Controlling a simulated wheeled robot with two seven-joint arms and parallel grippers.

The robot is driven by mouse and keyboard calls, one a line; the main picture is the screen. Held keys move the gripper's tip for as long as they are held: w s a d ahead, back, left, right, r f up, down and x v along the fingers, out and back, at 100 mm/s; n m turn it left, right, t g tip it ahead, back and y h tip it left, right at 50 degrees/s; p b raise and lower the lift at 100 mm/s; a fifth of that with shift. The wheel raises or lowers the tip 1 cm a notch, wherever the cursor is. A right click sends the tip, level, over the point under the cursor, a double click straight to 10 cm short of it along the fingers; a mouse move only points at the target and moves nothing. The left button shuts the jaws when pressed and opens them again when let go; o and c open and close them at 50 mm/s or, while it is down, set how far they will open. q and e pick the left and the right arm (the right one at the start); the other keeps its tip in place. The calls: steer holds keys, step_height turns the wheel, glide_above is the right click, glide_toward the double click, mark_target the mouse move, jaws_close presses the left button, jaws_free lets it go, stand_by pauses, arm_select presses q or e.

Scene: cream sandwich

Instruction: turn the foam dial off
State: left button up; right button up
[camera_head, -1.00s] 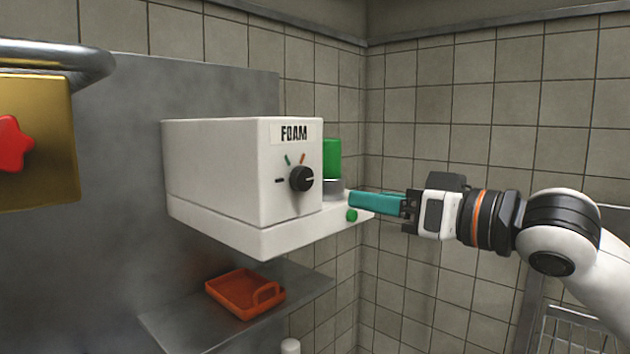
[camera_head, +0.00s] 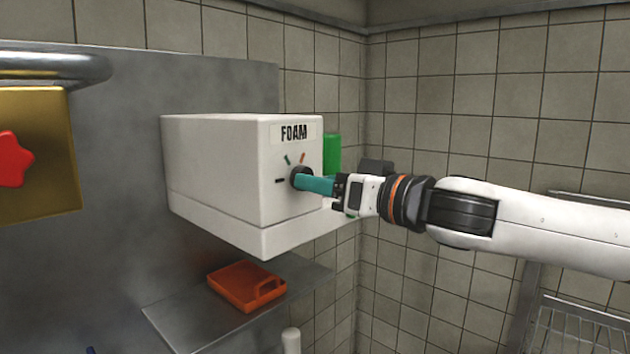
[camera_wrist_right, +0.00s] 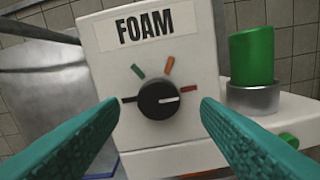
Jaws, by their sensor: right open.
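The white foam machine (camera_head: 225,170) is fixed at a grey panel, with a FOAM label on its front. Its round black dial (camera_wrist_right: 158,101) shows whole in the right wrist view, with black, green and orange marks around its left and top. In the head view my gripper partly covers the dial (camera_head: 297,174). My right gripper (camera_wrist_right: 160,108) is open, its teal fingers on either side of the dial; I cannot tell whether they touch it. My left gripper is not in view.
A green cylinder (camera_wrist_right: 252,56) in a metal cup and a green button (camera_wrist_right: 289,140) are right of the dial. A red tray (camera_head: 247,287) lies on the metal shelf (camera_head: 180,318) below. A gold box with a red star (camera_head: 45,150) is at the left.

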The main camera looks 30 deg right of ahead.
mark_target(303, 169)
steer(key=shift+x, duration=1.25)
steer(key=shift+s, duration=0.1)
steer(key=shift+c, duration=0.4)
steer(key=c, duration=0.9)
